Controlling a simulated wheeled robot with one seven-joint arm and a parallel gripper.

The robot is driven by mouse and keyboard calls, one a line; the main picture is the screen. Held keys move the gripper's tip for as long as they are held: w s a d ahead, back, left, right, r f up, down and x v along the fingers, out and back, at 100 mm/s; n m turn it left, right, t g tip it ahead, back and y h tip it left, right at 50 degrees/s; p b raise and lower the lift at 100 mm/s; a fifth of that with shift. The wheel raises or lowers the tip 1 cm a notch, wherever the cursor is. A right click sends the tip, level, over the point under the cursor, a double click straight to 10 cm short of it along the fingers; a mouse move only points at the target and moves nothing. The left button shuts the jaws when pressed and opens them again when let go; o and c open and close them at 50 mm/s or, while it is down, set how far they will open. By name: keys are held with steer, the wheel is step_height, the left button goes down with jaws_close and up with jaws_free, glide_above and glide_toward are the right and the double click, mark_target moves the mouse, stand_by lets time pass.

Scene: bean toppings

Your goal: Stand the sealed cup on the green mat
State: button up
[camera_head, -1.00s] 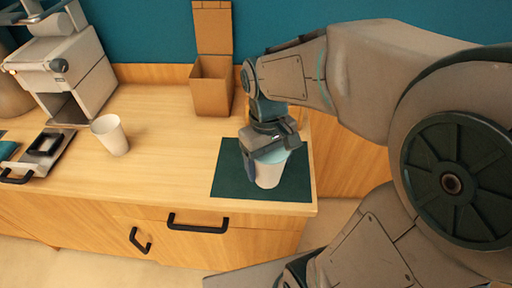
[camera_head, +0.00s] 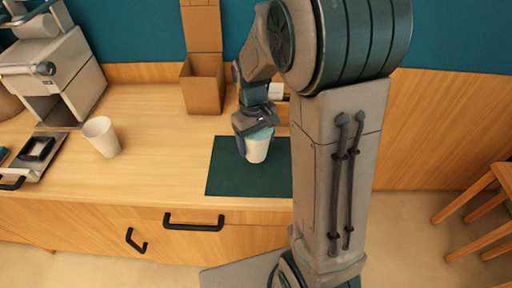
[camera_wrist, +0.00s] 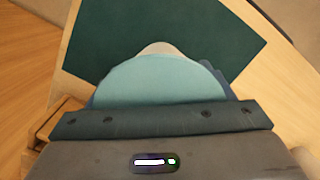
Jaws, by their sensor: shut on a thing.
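The sealed cup (camera_head: 257,149) is white with a pale blue lid, and it is upright at the back part of the green mat (camera_head: 225,179). My gripper (camera_head: 254,128) is shut on the cup near its rim. In the wrist view the blue lid (camera_wrist: 158,82) fills the space before my gripper, with the green mat (camera_wrist: 100,38) beyond it. I cannot tell whether the cup's base touches the mat. The far finger and the cup's lower part are mostly hidden.
An open white cup (camera_head: 102,137) stands on the counter (camera_head: 150,165) to the left. A brown open box (camera_head: 202,88) stands behind the mat. A grey machine (camera_head: 58,75) and a tray (camera_head: 38,150) are at far left. A wooden stool (camera_head: 480,205) is at right.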

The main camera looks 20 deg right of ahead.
steer(key=shift+f, duration=2.05)
steer(key=shift+w+f, duration=0.1)
steer(key=shift+f, duration=0.1)
steer(key=o, duration=1.3)
step_height(320, 180, up, 12)
steer(key=w+f, duration=0.1)
steer(key=m+t, duration=0.4)
glide_toward(257, 150)
steer(key=s, duration=0.5)
steer(key=s+d, duration=0.1)
steer(key=s, duration=0.2)
steer(key=shift+s+r, duration=0.2)
steer(key=shift+r, duration=0.2)
